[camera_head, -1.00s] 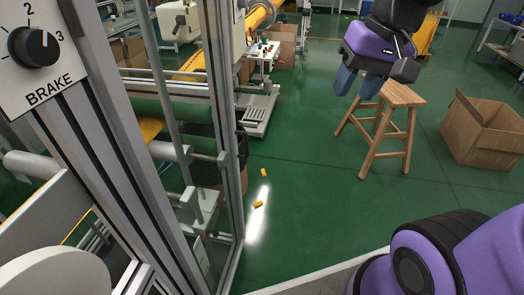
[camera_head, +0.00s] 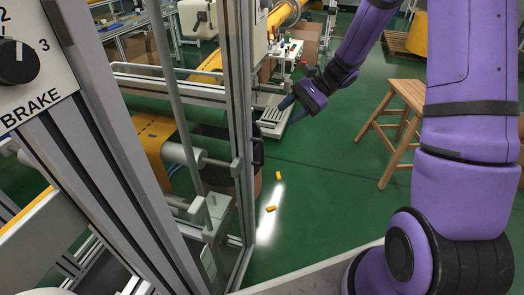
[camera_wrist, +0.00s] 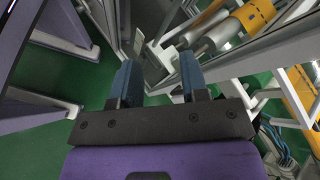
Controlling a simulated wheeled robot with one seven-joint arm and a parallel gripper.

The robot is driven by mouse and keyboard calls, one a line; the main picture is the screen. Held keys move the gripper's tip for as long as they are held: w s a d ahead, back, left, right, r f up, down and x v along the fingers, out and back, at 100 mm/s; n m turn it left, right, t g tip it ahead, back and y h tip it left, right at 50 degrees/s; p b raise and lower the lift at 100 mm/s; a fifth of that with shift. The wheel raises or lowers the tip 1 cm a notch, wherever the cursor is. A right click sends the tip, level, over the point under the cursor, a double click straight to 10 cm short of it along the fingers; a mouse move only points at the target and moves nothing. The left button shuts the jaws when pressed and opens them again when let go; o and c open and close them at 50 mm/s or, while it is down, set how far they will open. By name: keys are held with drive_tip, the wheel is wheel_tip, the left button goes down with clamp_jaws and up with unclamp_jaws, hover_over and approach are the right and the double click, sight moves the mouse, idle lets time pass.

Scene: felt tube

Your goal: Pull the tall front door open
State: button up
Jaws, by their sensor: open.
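The tall front door (camera_head: 238,120) is a see-through panel in a grey metal frame, left of centre in the head view. A black handle (camera_head: 258,152) sits on the outer side of its upright edge. Whether the door is fully shut I cannot tell. My gripper (camera_head: 288,104) is open and empty, to the right of the door edge and above the handle in the picture, apart from both. In the wrist view, my gripper's two blue fingers (camera_wrist: 158,78) are spread with nothing between them. I cannot make out the handle there.
A wooden stool (camera_head: 398,125) stands on the green floor to the right. Two small orange pieces (camera_head: 271,208) lie on the floor near the door. A brake dial (camera_head: 18,62) is on the frame at left. Rollers with orange felt (camera_head: 155,140) show inside the machine.

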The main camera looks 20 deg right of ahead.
drive_tip(key=w+d+f+m+t+y, duration=0.25)
drive_tip(key=w+f+m, duration=0.25)
drive_tip(key=f, duration=0.5)
drive_tip(key=m+t+y, duration=0.2)
drive_tip(key=m+t, duration=0.4)
drive_tip(key=m, duration=0.1)
hover_over(262, 162)
drive_tip(key=f, duration=1.3)
drive_tip(key=shift+w+d, duration=0.15)
drive_tip(key=shift+w, duration=0.2)
clamp_jaws()
